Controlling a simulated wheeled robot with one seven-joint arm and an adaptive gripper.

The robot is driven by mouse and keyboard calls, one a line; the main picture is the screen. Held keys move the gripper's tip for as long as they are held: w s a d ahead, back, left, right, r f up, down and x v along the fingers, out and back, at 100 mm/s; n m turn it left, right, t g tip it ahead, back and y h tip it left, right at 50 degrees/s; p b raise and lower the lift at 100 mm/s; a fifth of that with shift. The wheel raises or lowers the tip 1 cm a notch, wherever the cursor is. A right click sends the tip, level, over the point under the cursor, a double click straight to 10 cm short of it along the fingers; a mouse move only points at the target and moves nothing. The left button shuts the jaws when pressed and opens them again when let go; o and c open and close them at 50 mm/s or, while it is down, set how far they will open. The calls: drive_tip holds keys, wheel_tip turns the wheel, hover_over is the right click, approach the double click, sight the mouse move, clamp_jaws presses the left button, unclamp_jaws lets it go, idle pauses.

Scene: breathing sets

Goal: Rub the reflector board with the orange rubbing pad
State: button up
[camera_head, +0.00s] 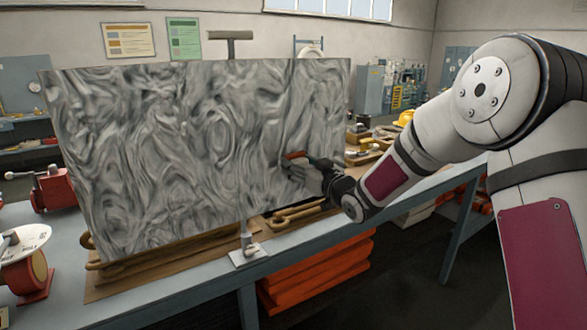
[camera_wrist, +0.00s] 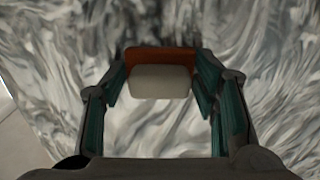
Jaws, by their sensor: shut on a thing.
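The reflector board (camera_head: 180,150) is a large upright panel with a grey swirled surface, standing on the workbench. Its swirled surface also fills the background of the wrist view (camera_wrist: 270,60). My gripper (camera_head: 305,166) is at the right part of the board, low of its middle height. In the wrist view my gripper (camera_wrist: 160,85) is shut on the orange rubbing pad (camera_wrist: 160,56), which has a pale block-shaped back towards me. The pad's orange edge (camera_head: 294,155) shows in the head view close against the board. Whether it touches the board cannot be told.
The workbench (camera_head: 190,300) runs under the board, with a brown base (camera_head: 150,270) and a small metal stand (camera_head: 248,252) at its front. Red clamp-like tools (camera_head: 50,190) stand at the left. Orange boxes (camera_head: 315,275) lie below the bench.

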sight(316, 154)
drive_tip(key=shift+w+d+b, duration=0.45)
drive_tip(key=shift+w+d, duration=0.3)
drive_tip(key=shift+d, duration=0.35)
drive_tip(key=shift+w+d+b, duration=0.5)
drive_tip(key=shift+w+d, duration=0.3)
drive_tip(key=shift+d, duration=0.25)
drive_tip(key=shift+w+d+b, duration=0.45)
drive_tip(key=shift+w+d, duration=0.3)
drive_tip(key=shift+d, duration=0.35)
drive_tip(key=p+v, duration=0.3)
drive_tip(key=v, duration=0.3)
drive_tip(key=p+v, duration=0.2)
drive_tip(key=v, duration=0.1)
